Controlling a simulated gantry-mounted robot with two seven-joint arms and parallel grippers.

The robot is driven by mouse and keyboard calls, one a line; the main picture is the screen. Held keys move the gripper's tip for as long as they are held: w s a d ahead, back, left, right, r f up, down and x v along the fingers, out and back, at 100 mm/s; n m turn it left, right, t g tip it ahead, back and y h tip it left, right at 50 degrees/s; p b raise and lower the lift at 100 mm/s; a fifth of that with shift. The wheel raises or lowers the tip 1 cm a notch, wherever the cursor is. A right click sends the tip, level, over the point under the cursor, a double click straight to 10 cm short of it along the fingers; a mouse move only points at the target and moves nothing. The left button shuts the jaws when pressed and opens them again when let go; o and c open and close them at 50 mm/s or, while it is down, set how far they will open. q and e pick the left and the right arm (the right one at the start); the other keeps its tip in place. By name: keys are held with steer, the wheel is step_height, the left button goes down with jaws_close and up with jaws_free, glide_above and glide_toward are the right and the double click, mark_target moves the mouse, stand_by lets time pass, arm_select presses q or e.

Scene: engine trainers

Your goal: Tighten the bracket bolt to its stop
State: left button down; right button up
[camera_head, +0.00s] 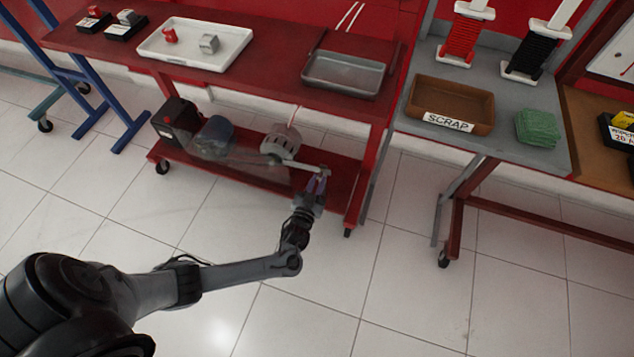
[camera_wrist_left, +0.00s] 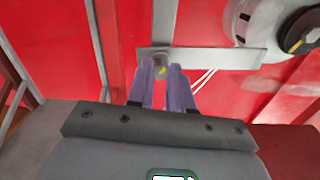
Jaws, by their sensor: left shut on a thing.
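My left gripper (camera_head: 319,178) reaches the engine trainer's lower red shelf in the head view. The bolt sits at the end of a flat grey bracket (camera_wrist_left: 222,58), which also shows in the head view (camera_head: 300,165). The bracket leads to a round pale grey unit (camera_head: 281,141), which fills the upper right of the left wrist view (camera_wrist_left: 268,20). The right gripper is not in view.
On the shelf stand a black box (camera_head: 175,121) and a blue-grey cylinder (camera_head: 213,136). Above, the red bench top (camera_head: 270,55) carries a white tray (camera_head: 172,61) and a metal tray (camera_head: 343,76). A SCRAP bin (camera_head: 472,92) stands right. Open floor lies in front.

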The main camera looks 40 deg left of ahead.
arm_select(q)
steer(key=shift+m+p, duration=0.85)
steer(key=shift+m, duration=0.35)
steer(key=m+p, duration=0.1)
steer(key=m, duration=0.2)
steer(key=shift+p, duration=0.4)
steer(key=m+p, duration=0.1)
steer(key=m, duration=0.3)
steer(key=m+p, duration=0.1)
steer(key=m, duration=0.2)
steer(key=shift+m, duration=0.4)
steer(key=m+p, duration=0.1)
steer(key=m, duration=0.3)
steer(key=shift+m, duration=0.3)
steer(key=m, duration=0.3)
steer(key=shift+m, duration=0.3)
steer(key=m, duration=0.5)
steer(key=shift+f+p, duration=0.1)
steer(key=shift+p, duration=0.3)
steer(key=shift+m, duration=1.1)
